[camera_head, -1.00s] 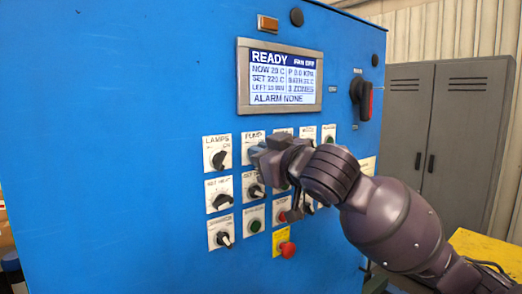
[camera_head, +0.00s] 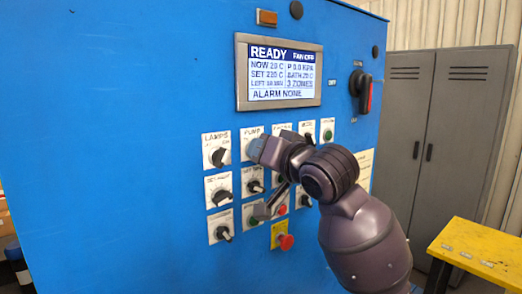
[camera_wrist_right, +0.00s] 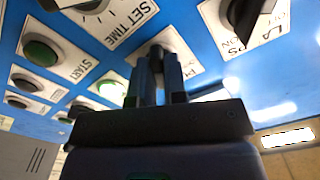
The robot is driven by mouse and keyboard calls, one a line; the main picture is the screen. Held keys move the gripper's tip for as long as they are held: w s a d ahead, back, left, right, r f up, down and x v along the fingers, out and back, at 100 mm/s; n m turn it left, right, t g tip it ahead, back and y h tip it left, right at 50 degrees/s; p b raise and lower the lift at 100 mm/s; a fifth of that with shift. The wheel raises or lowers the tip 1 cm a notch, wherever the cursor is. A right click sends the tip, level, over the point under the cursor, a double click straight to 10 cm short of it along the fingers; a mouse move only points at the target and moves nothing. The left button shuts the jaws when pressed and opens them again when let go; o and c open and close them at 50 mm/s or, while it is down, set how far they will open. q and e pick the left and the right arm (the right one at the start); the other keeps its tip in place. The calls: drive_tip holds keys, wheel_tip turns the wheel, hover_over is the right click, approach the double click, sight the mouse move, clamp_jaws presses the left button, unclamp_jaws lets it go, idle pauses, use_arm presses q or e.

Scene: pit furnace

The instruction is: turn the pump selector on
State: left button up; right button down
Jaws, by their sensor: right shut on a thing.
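The pump selector's white plate (camera_head: 253,131), marked PUMP, is in the top row of the blue panel, right of the LAMPS plate. My right gripper (camera_head: 257,149) is at this plate and covers its knob in the head view. In the right wrist view, the dark selector knob (camera_wrist_right: 157,51) shows at the tips of the right gripper's two fingers (camera_wrist_right: 156,72), which are shut on it. How far the knob is turned cannot be told. My left gripper is in neither view.
The lamps knob (camera_head: 219,157) is close on the left. Below are the set time knob (camera_head: 255,186) and a red emergency button (camera_head: 286,241). A screen (camera_head: 279,73) reads READY. A yellow table (camera_head: 478,250) and grey lockers (camera_head: 445,130) stand right.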

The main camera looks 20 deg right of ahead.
drive_tip(key=shift+r+m, duration=0.1)
drive_tip(key=shift+m, duration=0.2)
drive_tip(key=c, duration=1.2)
unclamp_jaws()
drive_tip(key=shift+o, duration=0.2)
drive_tip(key=b+v, duration=0.1)
drive_tip(key=v, duration=1)
